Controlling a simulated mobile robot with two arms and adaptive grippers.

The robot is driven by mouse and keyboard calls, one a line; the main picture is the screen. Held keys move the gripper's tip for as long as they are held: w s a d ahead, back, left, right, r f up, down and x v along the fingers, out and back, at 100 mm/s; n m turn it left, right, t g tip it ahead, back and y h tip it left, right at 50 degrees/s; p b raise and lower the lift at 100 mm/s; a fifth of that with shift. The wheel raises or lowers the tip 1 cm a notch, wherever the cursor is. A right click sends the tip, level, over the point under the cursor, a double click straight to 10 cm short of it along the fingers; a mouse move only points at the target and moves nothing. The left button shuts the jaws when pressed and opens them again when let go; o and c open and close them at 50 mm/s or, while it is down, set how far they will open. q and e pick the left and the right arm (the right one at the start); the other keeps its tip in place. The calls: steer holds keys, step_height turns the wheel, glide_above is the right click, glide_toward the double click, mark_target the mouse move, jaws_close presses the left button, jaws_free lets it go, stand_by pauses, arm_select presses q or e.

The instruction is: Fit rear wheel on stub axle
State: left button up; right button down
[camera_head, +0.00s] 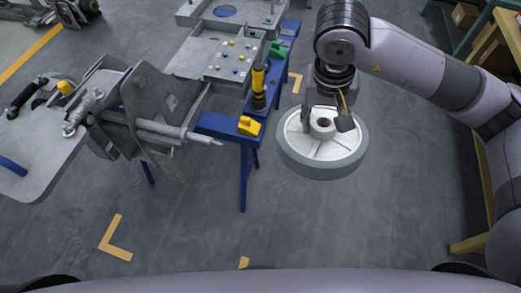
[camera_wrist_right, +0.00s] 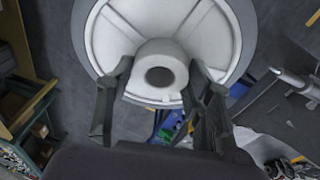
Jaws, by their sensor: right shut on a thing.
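The rear wheel (camera_head: 318,164) has a grey tyre and a white spoked rim with a round hub and centre hole. My right gripper (camera_head: 328,122) is shut on the wheel's hub and holds the wheel in the air, right of the chassis. In the right wrist view the fingers (camera_wrist_right: 160,85) lie on both sides of the white hub of the wheel (camera_wrist_right: 160,28). The stub axle (camera_head: 178,131) is a grey shaft with a thin tip pointing right from the chassis bracket (camera_head: 150,95). The wheel and axle are apart. My left gripper is out of view.
A blue stand (camera_head: 243,160) carries the chassis (camera_head: 215,60). A yellow-and-black tool (camera_head: 259,88) and a yellow block (camera_head: 248,126) are on its edge. Shelving (camera_head: 500,40) stands at the right. The floor between stand and shelving is clear below the wheel.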

mark_target(289, 126)
steer(key=shift+w+a+f+m+g+h, duration=0.15)
steer(key=shift+w+a+m+g, duration=0.1)
steer(key=shift+a+m+g, duration=0.25)
steer(key=shift+w+a+f+m+g+h, duration=0.1)
steer(key=shift+w+a+m+g+h, duration=0.15)
steer(key=shift+a, duration=0.35)
steer(key=shift+w+a+f+m+g, duration=0.25)
steer(key=shift+a+f+m+g, duration=0.15)
steer(key=shift+a+m+g, duration=0.25)
steer(key=a+m+g, duration=0.1)
steer(key=a+f+m+g, duration=0.1)
steer(key=w+a+m+g+y, duration=0.1)
steer(key=m, duration=0.1)
steer(key=shift+a+f, duration=0.15)
steer(key=shift+f, duration=0.15)
arm_select(q)
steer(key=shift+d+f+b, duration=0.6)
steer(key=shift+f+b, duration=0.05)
steer(key=shift+b, duration=0.05)
arm_select(e)
steer(key=w+a+f+m+t+y, duration=0.1)
steer(key=a+f+m+t+y, duration=0.2)
steer(key=f+m+y, duration=0.5)
steer(key=w+a+f+m+t+y, duration=0.1)
steer(key=a+f+m+t+y, duration=0.2)
steer(key=f+m+y, duration=0.5)
steer(key=shift+w+a+f+m+t+y, duration=0.2)
steer(key=shift+a+f+m+t+y, duration=0.25)
steer(key=shift+m, duration=0.75)
steer(key=shift+a+r, duration=0.1)
